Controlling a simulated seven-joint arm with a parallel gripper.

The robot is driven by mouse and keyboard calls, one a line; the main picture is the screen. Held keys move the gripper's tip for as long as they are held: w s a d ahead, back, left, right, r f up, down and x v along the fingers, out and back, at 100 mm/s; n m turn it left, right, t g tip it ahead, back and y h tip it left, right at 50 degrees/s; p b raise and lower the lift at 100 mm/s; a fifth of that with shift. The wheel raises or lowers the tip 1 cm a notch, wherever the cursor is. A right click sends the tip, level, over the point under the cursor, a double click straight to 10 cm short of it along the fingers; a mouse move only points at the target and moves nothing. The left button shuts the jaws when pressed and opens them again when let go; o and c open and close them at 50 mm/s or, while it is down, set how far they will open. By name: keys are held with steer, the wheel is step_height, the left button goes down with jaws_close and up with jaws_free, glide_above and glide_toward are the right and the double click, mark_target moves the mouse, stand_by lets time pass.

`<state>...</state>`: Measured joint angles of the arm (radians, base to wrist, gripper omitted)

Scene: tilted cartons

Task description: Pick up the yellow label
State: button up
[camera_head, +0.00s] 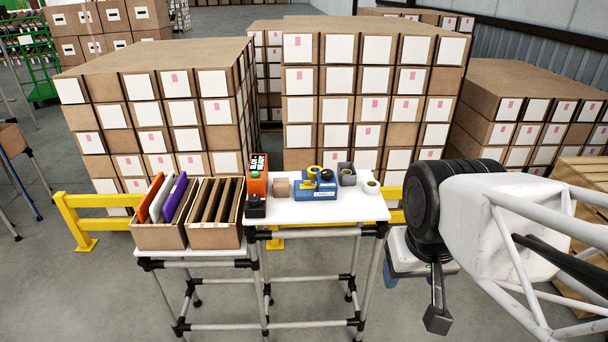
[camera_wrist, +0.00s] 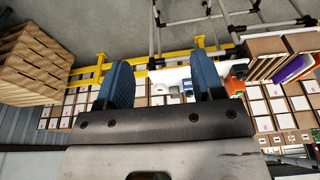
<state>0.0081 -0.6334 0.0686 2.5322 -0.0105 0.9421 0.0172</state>
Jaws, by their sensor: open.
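More yellow shows on the holder's left end. My gripper (camera_wrist: 163,82) is open, with two blue fingers apart and nothing between them. In the head view it is mostly hidden behind my arm, right of the table and apart from the items. The wrist view looks upside down, and the table items appear small and distant between and beyond the fingers.
The table (camera_head: 345,210) also holds an orange device (camera_head: 257,183), a small brown box (camera_head: 281,187), a grey cup (camera_head: 346,174) and a white roll (camera_head: 371,187). Cartons with folders (camera_head: 160,236) and dividers (camera_head: 215,235) stand left. Yellow rails (camera_head: 82,222) and stacked cartons stand behind.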

steer(key=w, duration=0.1)
steer(key=n+g+y, duration=0.2)
steer(key=n+g, duration=0.1)
steer(key=n, duration=1.5)
glide_above(310, 186)
step_height(310, 186, down, 15)
steer(key=shift+d, duration=0.1)
steer(key=shift+s+f, duration=0.1)
steer(key=shift+f, duration=1.15)
